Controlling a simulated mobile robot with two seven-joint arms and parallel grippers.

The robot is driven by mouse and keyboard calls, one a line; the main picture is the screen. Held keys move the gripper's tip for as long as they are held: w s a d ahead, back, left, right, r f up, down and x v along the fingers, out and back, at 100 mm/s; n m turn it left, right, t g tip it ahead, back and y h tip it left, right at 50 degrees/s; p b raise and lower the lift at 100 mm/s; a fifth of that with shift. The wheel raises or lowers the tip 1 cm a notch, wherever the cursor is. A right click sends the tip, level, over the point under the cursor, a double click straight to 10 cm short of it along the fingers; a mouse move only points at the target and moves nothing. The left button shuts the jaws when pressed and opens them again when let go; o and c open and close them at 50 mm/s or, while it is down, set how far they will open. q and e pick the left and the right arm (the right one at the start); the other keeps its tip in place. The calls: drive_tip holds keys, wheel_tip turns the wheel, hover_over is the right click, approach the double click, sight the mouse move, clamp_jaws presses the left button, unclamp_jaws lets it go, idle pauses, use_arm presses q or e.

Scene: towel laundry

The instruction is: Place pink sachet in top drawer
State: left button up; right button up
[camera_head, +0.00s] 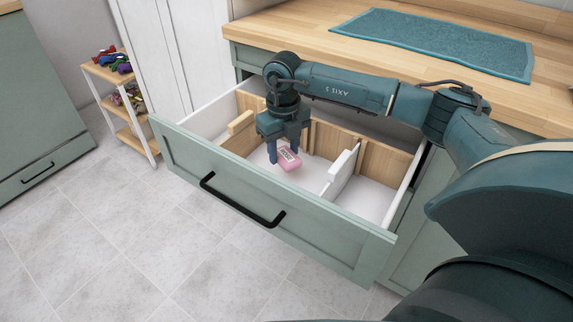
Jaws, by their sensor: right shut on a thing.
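The top drawer (264,211) is pulled open, with a green front and a black handle. Wooden and white dividers split its inside. The pink sachet (289,161) is small, with a dark label on it. My right gripper (285,156) points down inside the drawer opening and is shut on the pink sachet. The sachet is over the middle compartment, close to its white floor; I cannot tell whether it touches the floor. My left gripper is not in view.
A teal towel (432,42) lies on the wooden counter (290,32) behind the drawer. A small wooden shelf (133,117) with several colourful items stands at the left. The tiled floor in front of the drawer is clear. A white divider (341,172) stands right of the sachet.

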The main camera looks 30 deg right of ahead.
sight(284, 153)
wheel_tip(284, 153, down, 4)
drive_tip(key=shift+b, duration=0.4)
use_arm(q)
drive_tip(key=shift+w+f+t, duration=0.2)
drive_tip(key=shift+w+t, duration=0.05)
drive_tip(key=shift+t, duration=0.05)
use_arm(e)
drive_tip(key=shift+f, duration=0.35)
drive_tip(key=shift+f, duration=0.15)
drive_tip(key=o, duration=1)
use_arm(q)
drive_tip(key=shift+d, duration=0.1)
use_arm(e)
drive_tip(key=shift+r, duration=0.4)
wheel_tip(284, 153, up, 11)
drive_tip(key=shift+f+p, duration=0.2)
drive_tip(key=shift+p, duration=0.85)
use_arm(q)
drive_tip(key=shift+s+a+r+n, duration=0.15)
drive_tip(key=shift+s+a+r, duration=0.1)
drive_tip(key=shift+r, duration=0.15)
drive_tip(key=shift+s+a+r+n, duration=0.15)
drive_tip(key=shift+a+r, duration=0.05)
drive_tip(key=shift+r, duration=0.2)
use_arm(e)
drive_tip(key=shift+r, duration=0.45)
